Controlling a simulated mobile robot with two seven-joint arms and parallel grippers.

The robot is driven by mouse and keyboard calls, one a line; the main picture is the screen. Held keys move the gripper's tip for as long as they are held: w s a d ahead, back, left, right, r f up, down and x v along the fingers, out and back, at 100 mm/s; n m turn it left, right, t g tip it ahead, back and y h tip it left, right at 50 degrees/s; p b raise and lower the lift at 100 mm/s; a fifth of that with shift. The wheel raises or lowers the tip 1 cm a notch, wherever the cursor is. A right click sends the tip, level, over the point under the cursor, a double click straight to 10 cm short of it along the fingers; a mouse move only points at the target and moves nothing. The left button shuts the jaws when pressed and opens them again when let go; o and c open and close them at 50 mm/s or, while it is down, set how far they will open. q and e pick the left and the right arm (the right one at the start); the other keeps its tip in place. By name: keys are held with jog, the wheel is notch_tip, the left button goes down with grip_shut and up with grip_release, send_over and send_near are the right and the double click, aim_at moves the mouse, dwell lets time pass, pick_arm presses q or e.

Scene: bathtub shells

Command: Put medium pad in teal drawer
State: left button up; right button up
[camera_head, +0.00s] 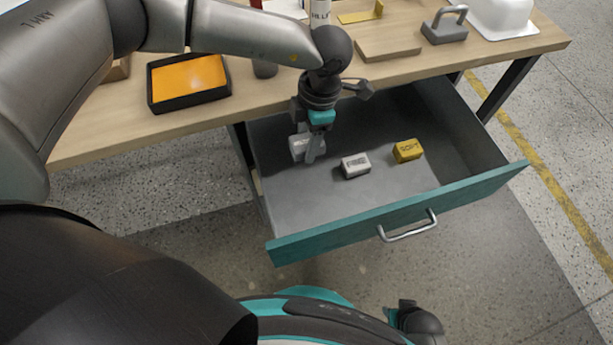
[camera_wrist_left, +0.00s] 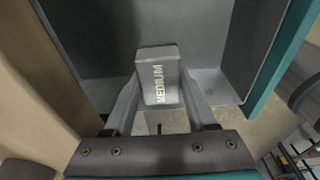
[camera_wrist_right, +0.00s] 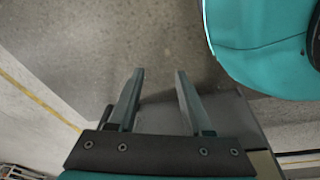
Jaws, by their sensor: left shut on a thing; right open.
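The medium pad (camera_wrist_left: 160,75) is a small grey block with "MEDIUM" on its face. My left gripper (camera_head: 312,155) is shut on it. In the head view the pad (camera_head: 299,147) is over the left part of the open teal drawer (camera_head: 400,212); I cannot tell whether it touches the drawer floor. A white block (camera_head: 355,165) and a yellow block (camera_head: 408,150), both lettered, lie in the drawer to the right of my left gripper. My right gripper (camera_wrist_right: 158,100) is open and empty in the right wrist view, above bare floor.
The wooden table (camera_head: 100,132) above the drawer holds a black tray with an orange inside (camera_head: 188,78), a wooden block (camera_head: 388,48), a grey handled block (camera_head: 445,25) and a white tub (camera_head: 502,15). The drawer's right part is clear.

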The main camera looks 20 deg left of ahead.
pick_arm(q)
jog(key=b, duration=0.3)
send_over(305, 184)
jog(key=f, duration=0.9)
jog(key=shift+w+d, duration=0.15)
jog(key=shift+w, duration=0.05)
jog(key=shift+f, duration=0.3)
jog(key=shift+f+b, duration=1.05)
jog(key=shift+f, duration=1.35)
pick_arm(e)
jog(key=w+a+r, duration=0.3)
jog(key=w+r, duration=0.2)
jog(key=r, duration=0.4)
jog(key=shift+w+a+r+t, duration=0.2)
jog(key=shift+w+r+t, duration=0.05)
jog(key=shift+w+t, duration=0.15)
pick_arm(q)
jog(key=shift+f, duration=0.1)
jog(key=shift+f, duration=0.1)
jog(key=o, duration=1.3)
pick_arm(e)
jog(key=shift+w+r+y, duration=0.1)
jog(key=shift+r+y, duration=0.2)
